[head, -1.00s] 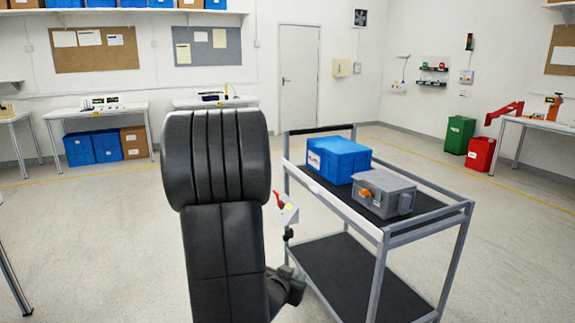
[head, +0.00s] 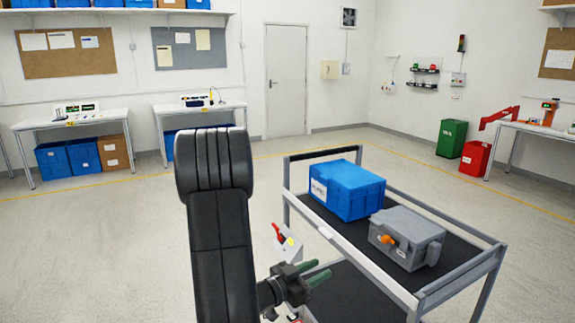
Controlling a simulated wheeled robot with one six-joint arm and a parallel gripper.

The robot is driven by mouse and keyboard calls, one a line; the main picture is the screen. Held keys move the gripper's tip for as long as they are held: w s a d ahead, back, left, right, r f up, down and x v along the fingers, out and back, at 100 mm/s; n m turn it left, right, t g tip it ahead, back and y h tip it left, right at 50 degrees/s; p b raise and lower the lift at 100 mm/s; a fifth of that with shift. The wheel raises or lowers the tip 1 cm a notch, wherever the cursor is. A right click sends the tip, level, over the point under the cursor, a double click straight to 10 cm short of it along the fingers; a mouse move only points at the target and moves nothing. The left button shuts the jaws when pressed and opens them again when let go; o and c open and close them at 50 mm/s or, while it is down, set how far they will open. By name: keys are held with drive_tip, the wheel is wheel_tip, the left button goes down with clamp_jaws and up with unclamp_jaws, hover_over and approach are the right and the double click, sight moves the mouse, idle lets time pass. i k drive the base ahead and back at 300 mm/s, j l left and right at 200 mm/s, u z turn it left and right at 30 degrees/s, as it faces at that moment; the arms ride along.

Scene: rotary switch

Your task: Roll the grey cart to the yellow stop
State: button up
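The grey cart (head: 393,295) stands in the right half of the head view, with grey rails, a dark upper shelf and a lower shelf. A blue bin (head: 346,192) and a grey box with an orange knob (head: 406,238) sit on its upper shelf. A small light-grey box with a red lever (head: 284,243) shows at its left side. My gripper (head: 314,272) has two green fingers with a gap between them, empty, in front of the cart's left side. I cannot tell whether it touches the cart. I cannot make out a yellow stop; a yellow line (head: 100,190) runs along the floor.
Two white tables (head: 75,118) (head: 205,107) stand at the back left. A green bin (head: 453,138), a red bin (head: 475,158) and another table (head: 545,126) stand at the right. The floor left of the cart is clear. My arm hides part of the middle.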

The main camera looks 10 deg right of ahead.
sight(351, 295)
drive_tip(key=i+j, duration=0.1)
drive_tip(key=i, duration=0.35)
drive_tip(key=i+j+z, duration=0.1)
drive_tip(key=i, duration=0.35)
drive_tip(key=i+j, duration=0.2)
drive_tip(key=i, duration=0.2)
drive_tip(key=i+j, duration=0.15)
drive_tip(key=i, duration=0.3)
drive_tip(key=i+j+z, duration=0.1)
drive_tip(key=i, duration=0.35)
